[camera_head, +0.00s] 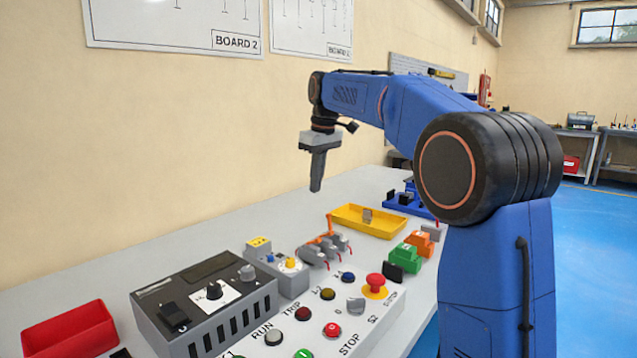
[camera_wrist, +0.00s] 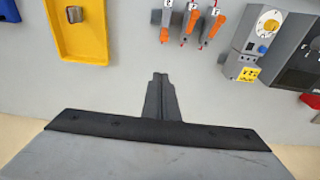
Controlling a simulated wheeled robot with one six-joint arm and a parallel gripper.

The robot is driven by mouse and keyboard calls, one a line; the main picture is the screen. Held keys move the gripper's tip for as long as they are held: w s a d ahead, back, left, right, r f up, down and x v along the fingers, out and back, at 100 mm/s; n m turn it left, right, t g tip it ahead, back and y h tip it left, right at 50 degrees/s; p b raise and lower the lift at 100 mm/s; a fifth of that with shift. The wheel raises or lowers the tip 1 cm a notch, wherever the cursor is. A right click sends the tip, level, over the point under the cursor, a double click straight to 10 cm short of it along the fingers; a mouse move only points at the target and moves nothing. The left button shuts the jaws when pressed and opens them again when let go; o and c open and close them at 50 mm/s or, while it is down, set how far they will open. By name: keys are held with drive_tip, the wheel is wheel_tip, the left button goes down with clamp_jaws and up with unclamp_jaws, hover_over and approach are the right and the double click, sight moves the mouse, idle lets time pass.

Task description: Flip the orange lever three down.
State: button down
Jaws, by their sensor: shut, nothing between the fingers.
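A row of three small grey switches with orange levers stands on the bench; in the head view one orange lever (camera_head: 329,223) sticks up at the row's far side. The wrist view shows the left lever (camera_wrist: 164,35), middle lever (camera_wrist: 192,22) and right lever (camera_wrist: 213,27) near the top edge. The left one shows less orange than the others. The labels are too small to read, so I cannot tell which is three. My gripper (camera_head: 316,188) is shut and empty, pointing down above and apart from the switches; its fingertips also show in the wrist view (camera_wrist: 160,76).
A yellow tray (camera_head: 345,219) lies behind the switches. A grey box with a yellow dial (camera_head: 290,264) stands in front of them. A dark control unit (camera_head: 205,300) and a button panel with a red emergency stop (camera_head: 375,282) are nearer. Green (camera_head: 406,258) and orange (camera_head: 420,242) blocks stand right.

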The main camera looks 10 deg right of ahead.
sight(329, 221)
drive_tip(key=shift+s+d+f, duration=0.25)
drive_tip(key=shift+s+f, duration=0.1)
drive_tip(key=shift+f, duration=0.75)
drive_tip(key=shift+s+d+f, duration=0.3)
drive_tip(key=shift+s+f, duration=0.1)
drive_tip(key=shift+f, duration=0.65)
drive_tip(key=shift+s+d+f, duration=0.25)
drive_tip(key=shift+s+f, duration=0.1)
drive_tip(key=shift+f, duration=0.75)
